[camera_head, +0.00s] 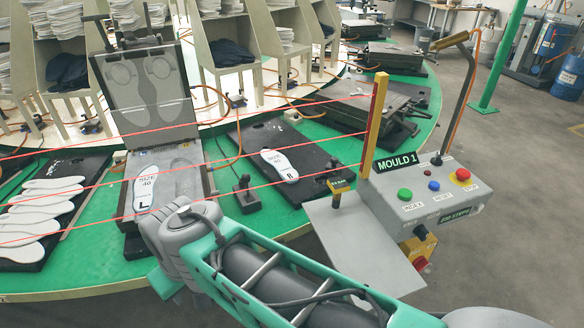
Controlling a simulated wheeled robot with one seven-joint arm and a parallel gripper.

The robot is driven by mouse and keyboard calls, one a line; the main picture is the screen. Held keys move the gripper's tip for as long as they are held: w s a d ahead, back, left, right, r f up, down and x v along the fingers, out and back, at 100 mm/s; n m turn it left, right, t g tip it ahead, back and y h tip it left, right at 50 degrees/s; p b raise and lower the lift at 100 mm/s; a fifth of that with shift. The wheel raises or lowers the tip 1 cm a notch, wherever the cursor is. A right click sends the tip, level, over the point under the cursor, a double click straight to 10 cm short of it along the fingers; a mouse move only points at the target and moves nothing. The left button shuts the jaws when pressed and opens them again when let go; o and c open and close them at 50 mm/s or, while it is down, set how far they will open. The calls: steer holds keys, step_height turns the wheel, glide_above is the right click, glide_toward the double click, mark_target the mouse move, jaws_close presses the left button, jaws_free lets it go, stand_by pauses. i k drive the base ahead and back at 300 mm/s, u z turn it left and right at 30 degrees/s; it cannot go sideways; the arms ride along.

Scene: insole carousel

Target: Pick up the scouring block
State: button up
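I cannot pick out the scouring block with certainty. A small dark block with an upright knob (245,193) stands on the green carousel top (225,207), between the open mould and a black board. A small yellow-topped piece (339,187) stands at the grey metal plate; I cannot tell what it is. My grey and teal arm reaches in from the bottom right, with a grey joint below the open mould. My gripper's fingers do not show, and the arm hides part of the carousel edge.
An open mould (146,90) holds an insole marked L (146,190). A black board (265,135) bears an insole marked R (279,164). Several white insoles (40,210) lie left. Red beams cross the work area to a yellow post (375,120) beside the control box (425,195).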

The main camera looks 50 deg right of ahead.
mark_target(332, 165)
steer(key=u, duration=1.4)
steer(key=k, duration=2.25)
steer(key=z, duration=3.55)
steer(key=i, duration=3.05)
steer(key=u, duration=2.75)
steer(key=i, duration=0.55)
steer(key=z, duration=0.05)
